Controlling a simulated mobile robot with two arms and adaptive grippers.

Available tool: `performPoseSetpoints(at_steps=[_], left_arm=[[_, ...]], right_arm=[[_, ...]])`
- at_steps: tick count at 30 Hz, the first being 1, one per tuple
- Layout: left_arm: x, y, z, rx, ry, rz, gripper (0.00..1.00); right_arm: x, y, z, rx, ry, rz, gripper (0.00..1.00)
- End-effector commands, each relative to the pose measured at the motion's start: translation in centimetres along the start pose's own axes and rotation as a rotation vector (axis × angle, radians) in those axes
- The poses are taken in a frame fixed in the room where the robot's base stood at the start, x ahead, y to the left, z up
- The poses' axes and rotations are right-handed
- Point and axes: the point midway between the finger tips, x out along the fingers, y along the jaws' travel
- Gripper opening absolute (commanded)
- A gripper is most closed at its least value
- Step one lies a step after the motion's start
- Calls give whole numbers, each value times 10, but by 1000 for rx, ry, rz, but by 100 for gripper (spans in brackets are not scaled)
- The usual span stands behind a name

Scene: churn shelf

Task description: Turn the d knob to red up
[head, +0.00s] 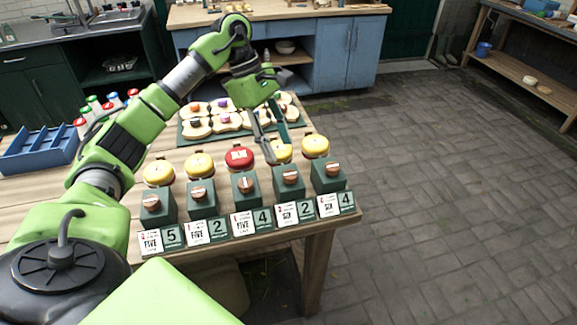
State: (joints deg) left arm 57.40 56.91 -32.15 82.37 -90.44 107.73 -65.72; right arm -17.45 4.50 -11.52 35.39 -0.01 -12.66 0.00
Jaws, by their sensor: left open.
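Five green blocks stand in a row along the table's front edge, each with a copper-coloured round knob: first (151,202), second (199,193), third (246,185), fourth (290,176), fifth (333,168). I cannot read any letter, so I cannot tell which is d. Behind them are round discs: yellow (158,172), yellow (199,164), red (239,156), yellow (281,152), yellow (316,145). My left gripper (279,150) is open and points down near the fourth disc, partly covering it, behind the fourth knob. It holds nothing visible. My right gripper is out of view.
A green tray (184,141) with pale slices lies behind the discs. A blue divided box (38,152) and several bottles (92,103) stand at left. Cards with numbers (218,227) line the front edge. The paved floor at right is clear.

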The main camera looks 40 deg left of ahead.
Motion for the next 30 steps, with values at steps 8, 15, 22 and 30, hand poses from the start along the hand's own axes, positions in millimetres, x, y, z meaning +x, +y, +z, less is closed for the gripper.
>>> performPoseSetpoints(at_steps=[8, 15, 22, 30], left_arm=[[55, -1, 1, -1, -1, -3, 42], [77, 0, 0, -1, -1, 0, 42], [80, 0, 1, 0, -1, 1, 42], [80, 0, 1, -1, -2, 1, 4]], right_arm=[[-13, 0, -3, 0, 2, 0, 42], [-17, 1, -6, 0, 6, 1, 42], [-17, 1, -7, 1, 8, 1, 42], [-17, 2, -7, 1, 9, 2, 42]])
